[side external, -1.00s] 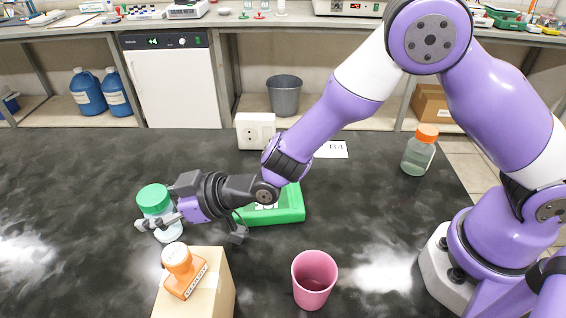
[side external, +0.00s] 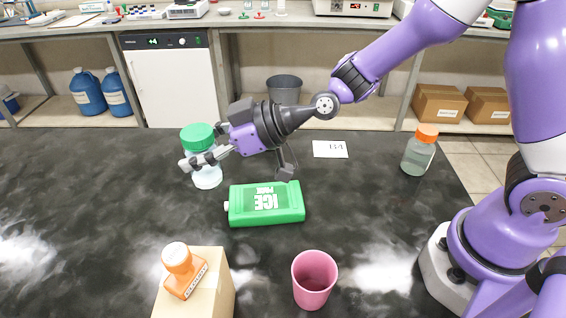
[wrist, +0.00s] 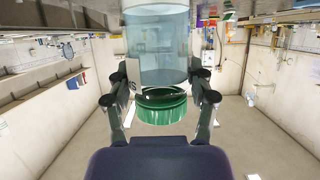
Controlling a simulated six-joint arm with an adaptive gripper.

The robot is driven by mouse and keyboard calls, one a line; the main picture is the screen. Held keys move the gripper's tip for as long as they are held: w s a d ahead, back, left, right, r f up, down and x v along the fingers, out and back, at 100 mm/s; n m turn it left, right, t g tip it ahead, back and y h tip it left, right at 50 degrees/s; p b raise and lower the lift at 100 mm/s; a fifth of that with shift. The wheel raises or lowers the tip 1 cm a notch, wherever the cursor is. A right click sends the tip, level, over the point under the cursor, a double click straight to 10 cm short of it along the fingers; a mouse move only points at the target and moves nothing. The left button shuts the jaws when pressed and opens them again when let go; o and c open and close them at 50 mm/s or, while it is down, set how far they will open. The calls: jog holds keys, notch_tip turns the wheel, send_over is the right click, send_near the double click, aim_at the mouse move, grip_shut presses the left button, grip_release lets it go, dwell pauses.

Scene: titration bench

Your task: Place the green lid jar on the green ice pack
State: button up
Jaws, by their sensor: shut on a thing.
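The green lid jar, clear with pale liquid and a green screw lid (side external: 197,137), is upright between the fingers of my gripper (side external: 208,157). In the wrist view, the two fingers (wrist: 164,92) press on either side of the jar (wrist: 163,50), which appears upside down with its lid toward the palm side. The jar seems raised off the bench, though its exact height is hard to tell. The green ice pack (side external: 266,217) lies flat with its "ICE PACK" label up. It is to the right of and nearer than the jar, and nothing is on it.
An orange-capped bottle (side external: 417,155) and a white card (side external: 330,149) are farther back. The left bench (side external: 80,210) is clear.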

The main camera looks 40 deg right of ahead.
jog(key=s+d+r+n+g+y, duration=0.1)
jog(key=s+d+r, duration=0.2)
jog(key=s+d, duration=0.3)
send_over(265, 198)
jog(key=shift+n, duration=0.3)
jog(key=shift+f, duration=3.95)
jog(key=shift+f, duration=0.15)
jog(key=o, duration=1.3)
